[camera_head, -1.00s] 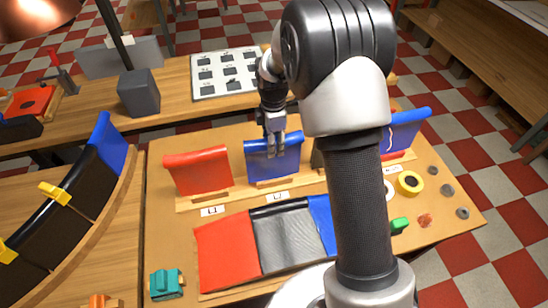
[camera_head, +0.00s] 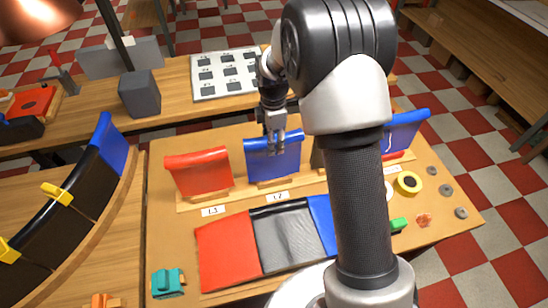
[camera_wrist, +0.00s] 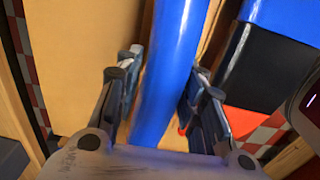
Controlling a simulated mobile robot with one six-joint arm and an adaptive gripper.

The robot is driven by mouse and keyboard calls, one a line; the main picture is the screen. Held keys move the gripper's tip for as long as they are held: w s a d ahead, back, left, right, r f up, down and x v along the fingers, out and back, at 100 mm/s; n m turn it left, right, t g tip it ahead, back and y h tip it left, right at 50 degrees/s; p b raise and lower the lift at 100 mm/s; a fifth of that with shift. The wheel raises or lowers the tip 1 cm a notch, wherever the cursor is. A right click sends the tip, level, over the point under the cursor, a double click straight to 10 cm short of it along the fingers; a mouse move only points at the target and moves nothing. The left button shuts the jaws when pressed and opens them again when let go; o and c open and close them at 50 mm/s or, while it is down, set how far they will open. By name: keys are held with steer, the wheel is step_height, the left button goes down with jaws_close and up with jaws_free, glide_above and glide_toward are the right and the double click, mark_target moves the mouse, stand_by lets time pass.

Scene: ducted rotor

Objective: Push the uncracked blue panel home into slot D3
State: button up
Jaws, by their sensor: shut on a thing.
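A plain blue panel (camera_head: 272,163) stands upright in the wooden rack behind the label L2, with no crack visible on it. My gripper (camera_head: 275,146) is at its top edge, shut on it. In the wrist view the panel's blue edge (camera_wrist: 168,75) runs between the two fingers of my gripper (camera_wrist: 160,95). A second blue panel (camera_head: 408,128) with a white crack-like line stands at the right, partly behind my arm. A curved duct section (camera_head: 70,205) with black panels and a blue one lies at the left. No label D3 is readable.
A red panel (camera_head: 198,172) stands left of the held one, behind label L3. Red, grey and blue panels lie flat in front. Yellow clamps (camera_head: 56,193) sit on the duct section. A yellow ring (camera_head: 408,183) and a teal block (camera_head: 167,283) lie on the board.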

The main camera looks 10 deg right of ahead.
steer(key=shift+s, duration=0.1)
steer(key=shift+r+p, duration=1.8)
steer(key=shift+r, duration=0.6)
